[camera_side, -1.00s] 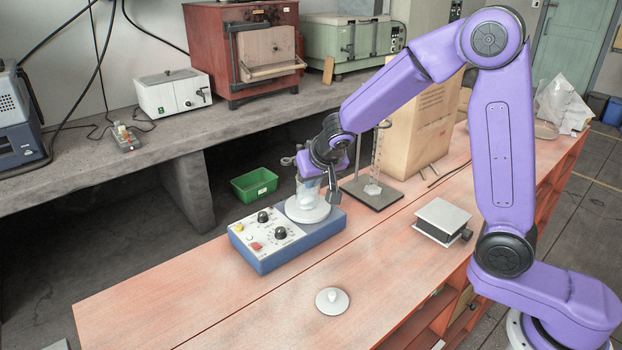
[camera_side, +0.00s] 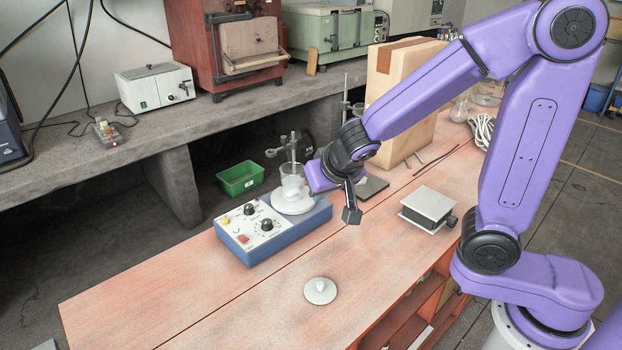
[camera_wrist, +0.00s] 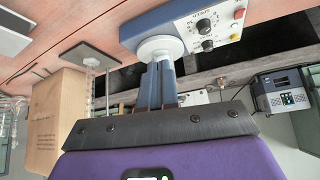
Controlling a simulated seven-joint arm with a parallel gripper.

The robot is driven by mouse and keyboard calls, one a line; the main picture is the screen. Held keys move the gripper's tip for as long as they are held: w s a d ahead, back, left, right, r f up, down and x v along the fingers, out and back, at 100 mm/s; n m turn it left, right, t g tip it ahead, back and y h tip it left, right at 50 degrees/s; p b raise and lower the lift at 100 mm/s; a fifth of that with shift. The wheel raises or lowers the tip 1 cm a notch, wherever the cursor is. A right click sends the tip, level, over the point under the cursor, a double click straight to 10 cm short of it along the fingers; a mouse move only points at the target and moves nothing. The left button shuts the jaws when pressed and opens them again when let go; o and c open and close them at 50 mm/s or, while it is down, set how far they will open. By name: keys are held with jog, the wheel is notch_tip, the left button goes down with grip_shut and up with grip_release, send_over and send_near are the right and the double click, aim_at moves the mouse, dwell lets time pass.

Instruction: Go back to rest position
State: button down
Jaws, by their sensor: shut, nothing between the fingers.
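My gripper (camera_side: 351,215) is shut and empty, pointing down over the wooden bench to the right of the stirrer. In the wrist view its two fingers (camera_wrist: 157,68) are together in front of the white stirrer plate. The stirrer (camera_side: 272,232) is a blue box with a white control panel and black knobs; it also shows in the wrist view (camera_wrist: 197,22). A clear beaker (camera_side: 292,187) stands on its white round plate (camera_side: 291,204). The gripper is apart from the beaker.
A white round lid-like piece (camera_side: 320,291) lies on the front of the bench. A small grey-topped jack (camera_side: 428,209) stands right of the gripper. A cardboard box (camera_side: 403,140) and a dark stand base (camera_side: 371,187) are behind my arm. A green bin (camera_side: 241,178) is beyond the bench.

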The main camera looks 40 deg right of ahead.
jog(key=s+d+n+g+y, duration=0.1)
jog(key=s+d+n+g, duration=0.2)
jog(key=s+n, duration=0.5)
jog(key=s+d+n+g+y, duration=0.1)
jog(key=s+d+n+g, duration=0.2)
jog(key=s, duration=1.4)
jog(key=n, duration=0.4)
jog(key=shift+s+d+f+n+g, duration=0.2)
jog(key=shift+n+g, duration=0.1)
jog(key=shift+n, duration=0.1)
dwell(0.4)
